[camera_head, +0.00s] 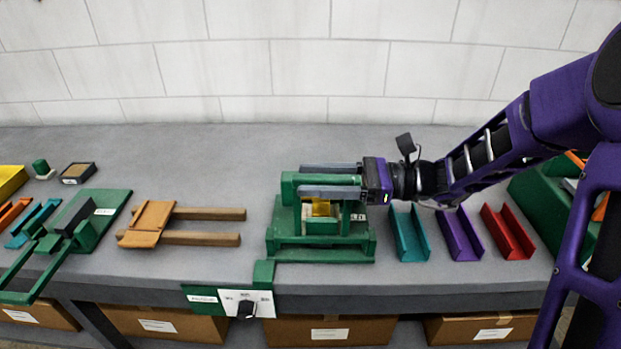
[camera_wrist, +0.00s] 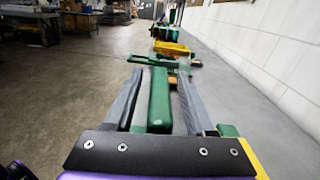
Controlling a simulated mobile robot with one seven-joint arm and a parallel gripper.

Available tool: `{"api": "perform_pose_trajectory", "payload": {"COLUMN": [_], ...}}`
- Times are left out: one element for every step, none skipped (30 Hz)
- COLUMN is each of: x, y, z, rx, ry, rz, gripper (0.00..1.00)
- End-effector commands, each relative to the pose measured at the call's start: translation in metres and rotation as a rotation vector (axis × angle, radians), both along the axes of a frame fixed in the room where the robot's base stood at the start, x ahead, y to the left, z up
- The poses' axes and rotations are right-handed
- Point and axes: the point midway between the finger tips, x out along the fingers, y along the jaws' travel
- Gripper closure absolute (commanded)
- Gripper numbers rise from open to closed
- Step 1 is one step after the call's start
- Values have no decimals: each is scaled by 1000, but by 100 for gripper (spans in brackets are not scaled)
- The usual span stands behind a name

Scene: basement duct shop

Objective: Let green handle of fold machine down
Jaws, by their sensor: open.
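The fold machine (camera_head: 320,253) is a green frame with a yellow piece (camera_head: 321,208) inside, standing at the middle of the bench. Its green handle (camera_head: 289,188) is a raised bar across the top. My gripper (camera_head: 301,179) reaches in from the right, level, with its grey fingers on either side of the bar. In the wrist view, the green handle (camera_wrist: 159,98) runs lengthwise between the open fingers of my gripper (camera_wrist: 158,74).
Teal (camera_head: 409,233), purple (camera_head: 460,235) and red (camera_head: 508,232) channels lie to the right. An orange piece with wooden bars (camera_head: 205,214) and another green machine (camera_head: 103,208) stand to the left. A card (camera_head: 247,302) hangs at the front edge. The bench behind is clear.

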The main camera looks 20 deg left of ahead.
Motion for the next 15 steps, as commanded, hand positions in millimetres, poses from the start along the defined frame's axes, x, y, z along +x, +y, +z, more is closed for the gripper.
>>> {"api": "perform_pose_trajectory", "payload": {"x": [-1,-2,-2,-3,-3,-3,-3,-3,-3,-3,-3,-3,-3,-3,-3], "y": [4,6,7,8,9,9,10,10,9,9,9,9,9,9,9], "z": [0,0,0,0,0,0,0,0,0,0,0,0,0,0,0], "rx": [0,0,-1,-1,-1,-1,-1,-1,-1,-1,-1,-1,-1,-1,-1], "ry": [0,0,0,0,0,0,0,0,0,0,0,0,0,0,0], "rz": [2,2,2,2,1,1,1,1,1,1,1,1,1,1,1], "gripper": [45,45,45,45,45,45,45,45,45,45,45,45,50,56,63]}}
